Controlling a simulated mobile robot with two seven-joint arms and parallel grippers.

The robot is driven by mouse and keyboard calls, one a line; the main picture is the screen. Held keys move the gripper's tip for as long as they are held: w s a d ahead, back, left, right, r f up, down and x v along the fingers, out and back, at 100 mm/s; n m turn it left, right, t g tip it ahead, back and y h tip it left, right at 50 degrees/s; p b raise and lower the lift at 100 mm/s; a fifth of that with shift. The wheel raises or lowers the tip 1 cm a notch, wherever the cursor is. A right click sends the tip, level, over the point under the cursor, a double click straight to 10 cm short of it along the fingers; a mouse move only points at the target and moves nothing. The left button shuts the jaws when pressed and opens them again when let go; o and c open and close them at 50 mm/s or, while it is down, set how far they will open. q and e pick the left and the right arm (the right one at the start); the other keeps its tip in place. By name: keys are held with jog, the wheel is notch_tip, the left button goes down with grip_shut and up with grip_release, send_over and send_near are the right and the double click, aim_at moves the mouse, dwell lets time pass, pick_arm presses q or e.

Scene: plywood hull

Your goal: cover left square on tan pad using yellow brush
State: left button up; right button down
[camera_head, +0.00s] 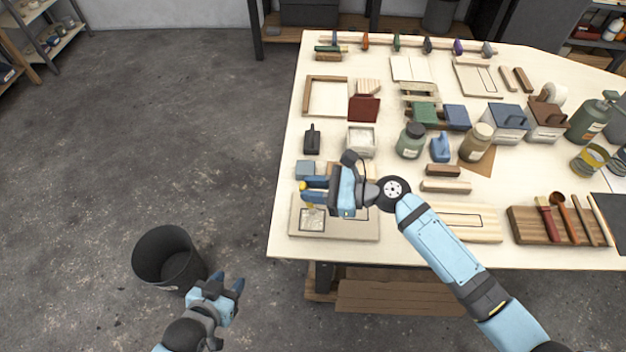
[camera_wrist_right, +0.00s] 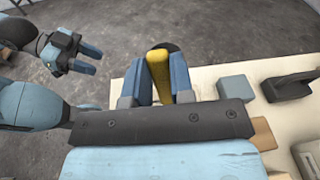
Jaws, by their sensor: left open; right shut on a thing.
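The tan pad (camera_head: 340,232) lies at the near left edge of the table. Its left square (camera_head: 312,219) has a dark outline and a mottled pale-grey inside; the part of the pad to its right is partly hidden by my right gripper. My right gripper (camera_head: 309,190) is above the pad, shut on the yellow brush. Only a small yellow bit of the brush (camera_head: 303,186) shows in the head view. In the right wrist view the brush (camera_wrist_right: 158,72) stands between the fingers; its tip is hidden. My left gripper (camera_head: 236,288) is open and empty, off the table.
A blue-grey block (camera_head: 306,169) and a dark-handled tool (camera_head: 312,140) lie just behind the pad. Jars (camera_head: 411,141), boxes and a brush rack (camera_head: 527,227) fill the right side. A black bin (camera_head: 165,256) stands on the floor at left.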

jog(key=shift+s, duration=0.3)
jog(key=shift+s+p, duration=0.7)
jog(key=shift+s, duration=0.4)
jog(key=shift+s, duration=0.1)
jog(key=shift+s+a+p, duration=0.1)
jog(key=shift+s+p, duration=0.75)
jog(key=shift+s, duration=0.05)
jog(key=shift+w, duration=0.1)
jog(key=shift+w, duration=1.15)
jog(key=shift+w, duration=0.1)
